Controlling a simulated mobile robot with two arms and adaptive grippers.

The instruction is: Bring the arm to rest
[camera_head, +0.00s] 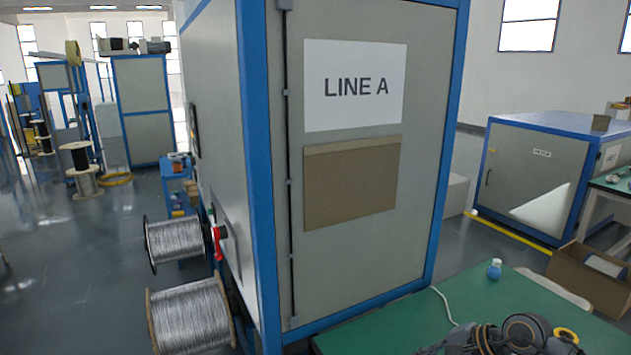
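Dark grey rounded shapes (525,332) stand at the bottom right edge over the green table (400,330), cut off by the frame. Whether my arms are raised or lowered is not shown.
A tall grey cabinet (425,70) with blue edges and a LINE A sign (353,85) fills the middle. Wire spools (190,317) stand at its left. An open cardboard box (578,277) stands right.

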